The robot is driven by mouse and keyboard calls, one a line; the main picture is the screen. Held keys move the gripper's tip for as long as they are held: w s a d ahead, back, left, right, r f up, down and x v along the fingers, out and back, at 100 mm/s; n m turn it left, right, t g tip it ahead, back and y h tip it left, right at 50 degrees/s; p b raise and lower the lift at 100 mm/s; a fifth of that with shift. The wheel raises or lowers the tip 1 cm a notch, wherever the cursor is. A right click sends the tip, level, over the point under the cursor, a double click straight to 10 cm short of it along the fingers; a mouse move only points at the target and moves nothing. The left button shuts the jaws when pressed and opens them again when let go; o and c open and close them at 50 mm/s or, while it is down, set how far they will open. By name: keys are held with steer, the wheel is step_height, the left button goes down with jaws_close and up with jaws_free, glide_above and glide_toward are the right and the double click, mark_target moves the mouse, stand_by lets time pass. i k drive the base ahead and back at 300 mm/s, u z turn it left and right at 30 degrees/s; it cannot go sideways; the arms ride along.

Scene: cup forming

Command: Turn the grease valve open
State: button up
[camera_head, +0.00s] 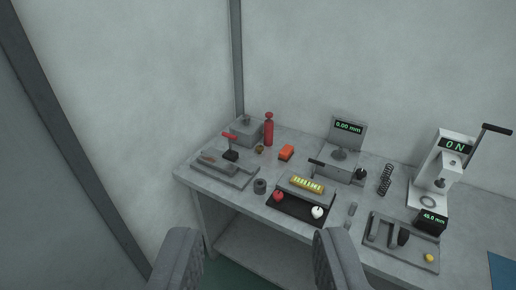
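My gripper (256,234) is open and empty, its two grey fingers wide apart at the bottom of the picture, in front of the workbench and well short of the objects on it. No part is clearly readable as the grease valve. At the bench's back left, a red lever (229,136) sits above a small black block (230,155) by a flat grey tray. Beside it stand a grey box (245,131) with a small fitting on top and a red bottle (268,130). A tiny brownish part (259,149) lies in front of them, too small to identify.
The grey workbench (225,197) also holds an orange block (286,152), a dark tray (285,206) with red and white knobs, a gauge showing 0.00 mm (348,127), a spring (386,178) and a white lever press (440,165). Walls close in at left and behind.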

mark_target(259, 148)
steer(key=z, duration=0.45)
steer(key=i, duration=1.5)
steer(key=u, duration=0.1)
